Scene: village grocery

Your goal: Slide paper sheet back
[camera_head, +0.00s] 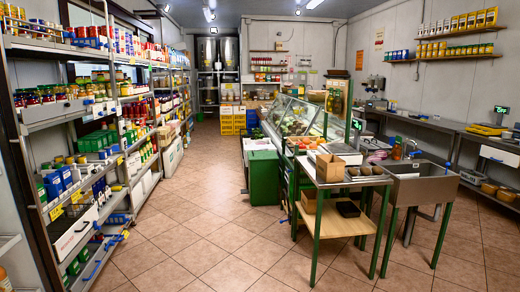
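I cannot make out a paper sheet with certainty. A pale, flat, paper-like item (375,144) lies on the counter behind the sink, too small to tell what it is. Neither my left nor my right gripper shows in the head view.
A green-legged table (340,222) with a cardboard box (341,151) on top stands at the right front, beside a steel sink (424,184). A stocked shelf rack (72,110) lines the left. A green bin (264,178) stands near the glass display case (292,116). The tiled aisle (190,220) is clear.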

